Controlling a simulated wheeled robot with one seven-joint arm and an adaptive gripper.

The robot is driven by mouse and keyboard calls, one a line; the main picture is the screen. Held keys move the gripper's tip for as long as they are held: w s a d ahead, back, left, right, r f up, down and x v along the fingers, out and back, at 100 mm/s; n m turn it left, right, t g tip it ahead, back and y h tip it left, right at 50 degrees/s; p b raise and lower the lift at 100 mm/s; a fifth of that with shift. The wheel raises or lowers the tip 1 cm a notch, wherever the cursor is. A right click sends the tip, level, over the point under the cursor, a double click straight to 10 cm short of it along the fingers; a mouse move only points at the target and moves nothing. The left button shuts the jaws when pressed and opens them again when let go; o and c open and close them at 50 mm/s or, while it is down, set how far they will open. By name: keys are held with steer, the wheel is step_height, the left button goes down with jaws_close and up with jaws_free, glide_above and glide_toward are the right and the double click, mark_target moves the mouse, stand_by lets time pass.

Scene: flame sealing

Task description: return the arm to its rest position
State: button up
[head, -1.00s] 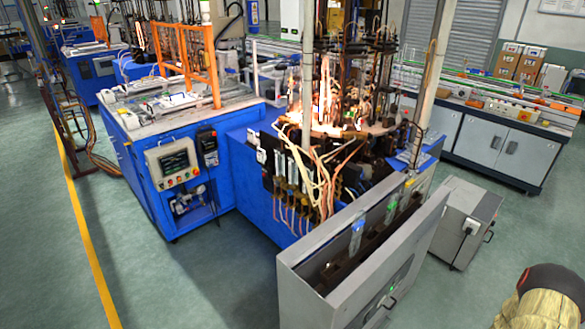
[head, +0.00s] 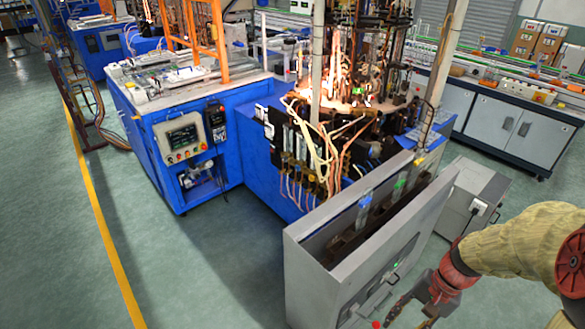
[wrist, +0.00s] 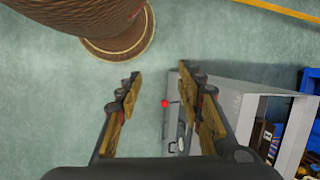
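My arm, in a tan sleeve with red joints, reaches in from the right edge of the head view. My gripper (head: 411,316) hangs at the bottom of that view, just right of the open grey metal box (head: 352,285). In the wrist view my gripper (wrist: 158,90) has its two fingers wide apart with nothing held between them. A small red dot (wrist: 165,103) shows between the fingers, close to the grey box (wrist: 232,88).
A blue machine (head: 245,150) with glowing flames and hoses stands behind the grey box. Grey cupboards (head: 515,135) line the back right. Green floor (head: 230,270) is clear at the left.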

steer(key=s+a+r+n+t+h, duration=0.1)
steer(key=a+r+n+t, duration=0.2)
steer(key=r, duration=0.8)
steer(key=s+a+r+n+t+h, duration=0.2)
steer(key=a+r+n, duration=0.3)
steer(key=r, duration=0.6)
steer(key=shift+a+n+t+h, duration=0.3)
steer(key=shift+a+n+t, duration=0.1)
steer(key=shift+a+t, duration=0.55)
steer(key=shift+s+a+f, duration=0.1)
